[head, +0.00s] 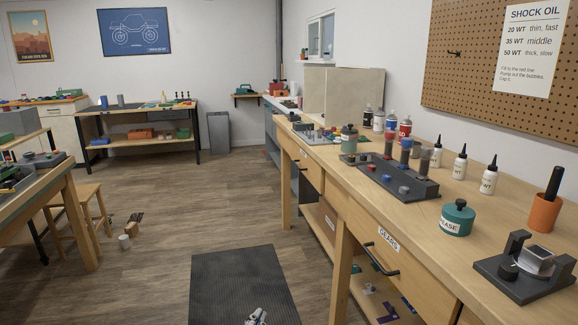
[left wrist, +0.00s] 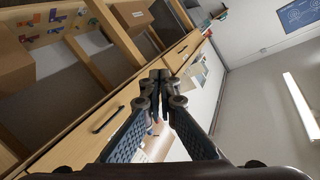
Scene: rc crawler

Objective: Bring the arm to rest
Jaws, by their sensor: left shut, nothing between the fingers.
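My left gripper (head: 257,316) shows only as a small part at the bottom edge of the head view, over the dark floor mat (head: 243,283). In the left wrist view its two fingers (left wrist: 160,88) meet at the tips; it is shut and empty. The workbench front with its drawers lies to the left and beyond the fingers in that view, apart from them. My right gripper is in neither view.
The long workbench (head: 470,233) fills the right side, with shock stand (head: 400,183), oil bottles (head: 460,165), green grease tub (head: 457,218) and orange cup (head: 545,212). The middle floor is clear.

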